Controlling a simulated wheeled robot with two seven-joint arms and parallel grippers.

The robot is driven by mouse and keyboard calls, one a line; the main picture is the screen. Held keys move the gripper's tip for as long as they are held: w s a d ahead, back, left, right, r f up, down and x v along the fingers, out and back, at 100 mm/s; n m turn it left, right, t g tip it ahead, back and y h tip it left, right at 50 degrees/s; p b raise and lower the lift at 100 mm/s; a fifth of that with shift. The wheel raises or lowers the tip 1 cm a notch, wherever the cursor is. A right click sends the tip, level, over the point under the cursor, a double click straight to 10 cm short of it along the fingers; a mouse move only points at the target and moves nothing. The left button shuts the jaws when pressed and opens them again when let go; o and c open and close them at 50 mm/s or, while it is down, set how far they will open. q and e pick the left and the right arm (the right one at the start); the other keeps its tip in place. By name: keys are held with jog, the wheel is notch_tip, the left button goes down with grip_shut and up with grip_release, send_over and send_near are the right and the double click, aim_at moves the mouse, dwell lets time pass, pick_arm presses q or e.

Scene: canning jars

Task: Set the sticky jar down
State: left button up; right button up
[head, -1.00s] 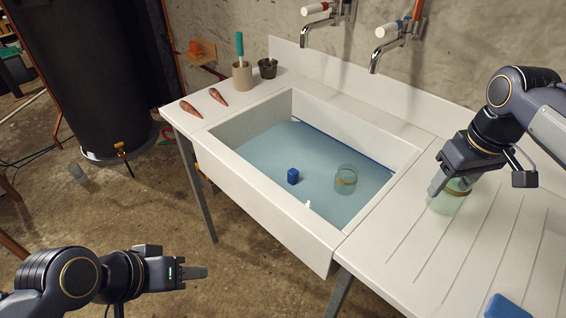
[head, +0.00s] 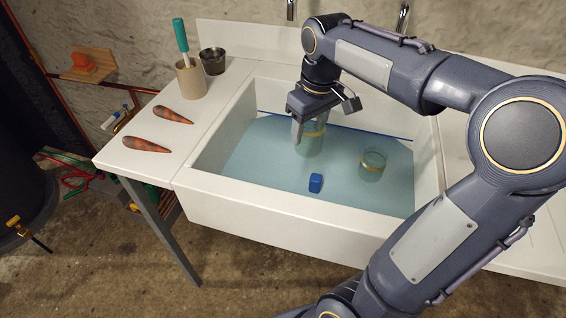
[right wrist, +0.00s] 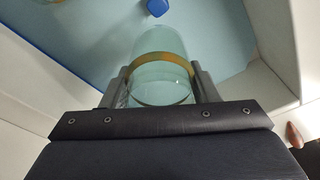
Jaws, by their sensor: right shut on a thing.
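My right gripper (head: 308,128) is over the back left part of the white sink (head: 240,213), pointing down. It is shut on a pale green glass jar (head: 313,146), upright, with an amber band. In the right wrist view the jar (right wrist: 160,90) sits between the two fingers (right wrist: 163,86). Whether its base touches the sink's bottom I cannot tell. A second glass jar (head: 373,168) with an amber band stands in the sink to the right, apart from the held one. Which jar is sticky does not show. My left gripper is out of view.
A small blue block (head: 316,183) lies in the sink between and in front of the jars. The left counter holds two brownish spindle-shaped things (head: 173,115), a beige cup (head: 190,80) with a green-handled tool and a dark metal cup (head: 212,62). The sink's left part is clear.

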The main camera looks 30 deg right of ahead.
jog(key=shift+w+a+f+b, duration=0.2)
jog(key=shift+w+f+b, duration=0.1)
jog(key=shift+w+f, duration=1.9)
jog(key=shift+w+a+f+b, duration=0.2)
jog(key=shift+w+f+b, duration=0.15)
jog(key=shift+w+f, duration=1.85)
jog(key=shift+w+a+f+b, duration=0.2)
jog(key=shift+w+f+b, duration=0.1)
jog(key=shift+w+f, duration=1.9)
jog(key=shift+w+r, duration=0.1)
jog(key=shift+w, duration=0.05)
jog(key=o, duration=1.1)
notch_tip(320, 180, up, 12)
jog(key=s+p, duration=0.1)
jog(key=p, duration=0.1)
jog(key=shift+s, duration=0.25)
